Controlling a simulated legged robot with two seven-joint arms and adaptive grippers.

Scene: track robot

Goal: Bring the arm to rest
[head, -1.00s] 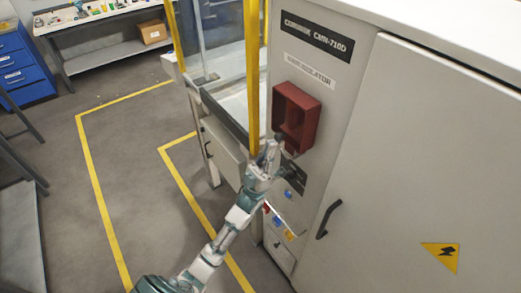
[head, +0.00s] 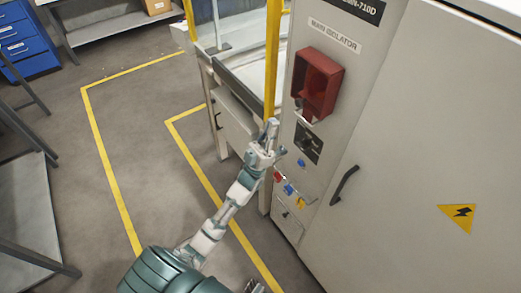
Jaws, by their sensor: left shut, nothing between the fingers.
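My left arm reaches up from the bottom of the head view. Its gripper (head: 270,135) is shut and empty, in front of the left edge of the grey cabinet (head: 390,130). It appears below and left of the red isolator box (head: 317,82) and left of a dark rotary switch (head: 308,143). I cannot tell whether the fingertips touch the yellow post (head: 272,65) behind them.
Small red, blue and yellow tags (head: 289,189) hang on the cabinet below the switch. A black door handle (head: 344,185) sticks out to the right. Yellow floor lines (head: 108,190) mark open floor on the left. A grey bench (head: 28,205) stands at the left edge.

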